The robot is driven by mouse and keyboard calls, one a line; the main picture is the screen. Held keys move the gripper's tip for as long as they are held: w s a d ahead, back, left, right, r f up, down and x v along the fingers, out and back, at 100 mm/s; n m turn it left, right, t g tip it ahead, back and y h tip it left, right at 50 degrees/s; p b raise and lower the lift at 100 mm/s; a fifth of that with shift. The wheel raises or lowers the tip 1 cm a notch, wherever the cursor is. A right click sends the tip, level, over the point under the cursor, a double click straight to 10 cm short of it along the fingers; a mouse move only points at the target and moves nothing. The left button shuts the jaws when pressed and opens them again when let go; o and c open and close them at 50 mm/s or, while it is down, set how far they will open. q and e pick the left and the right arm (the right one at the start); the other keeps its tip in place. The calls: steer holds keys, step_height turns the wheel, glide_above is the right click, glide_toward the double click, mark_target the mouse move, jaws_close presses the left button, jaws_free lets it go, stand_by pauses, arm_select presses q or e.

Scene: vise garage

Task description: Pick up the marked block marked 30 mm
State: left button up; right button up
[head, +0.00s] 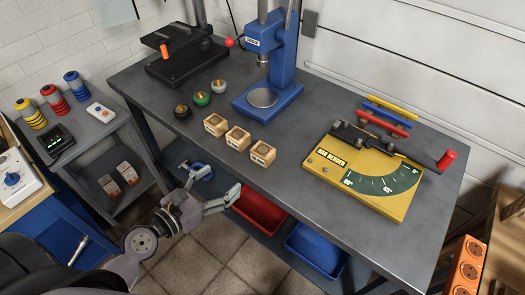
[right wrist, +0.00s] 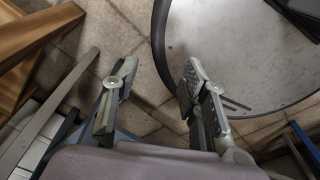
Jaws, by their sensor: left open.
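Three light wooden blocks stand in a slanting row near the front edge of the workbench: a left block (head: 215,124), a middle block (head: 237,138) and a right block (head: 262,153). Each has a small dark mark on its front, too small to read, so I cannot tell which is marked 30 mm. My left gripper (head: 217,188) is open and empty, in front of the bench and below the blocks, apart from them. My right gripper (right wrist: 158,76) is open and empty over the tiled floor in the right wrist view; no block shows there.
The grey workbench (head: 315,192) carries a blue press (head: 283,65) behind the blocks, several small knobs to their left, and a yellow bar bender (head: 372,182) to the right. A red bin (head: 262,212) and a blue bin (head: 317,248) sit below. A side cart (head: 93,127) stands left.

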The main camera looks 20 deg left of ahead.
mark_target(257, 155)
arm_select(q)
steer(key=p+x, duration=0.2)
steer(key=x, duration=0.9)
steer(key=shift+w+d+r, duration=0.1)
steer(key=shift+w+d, duration=0.05)
steer(key=shift+w, duration=0.15)
steer(key=p+x, duration=0.1)
steer(key=x, duration=0.5)
steer(key=shift+s+d, duration=0.15)
steer(key=shift+d, duration=0.05)
arm_select(e)
steer(key=r, duration=0.2)
steer(key=w+d+r, duration=0.1)
steer(key=shift+r, duration=0.1)
arm_select(q)
steer(key=shift+s, duration=0.1)
steer(key=shift+c, duration=0.4)
arm_select(e)
steer(key=shift+a, duration=0.1)
arm_select(q)
steer(key=shift+c, duration=1.3)
steer(key=c, duration=0.9)
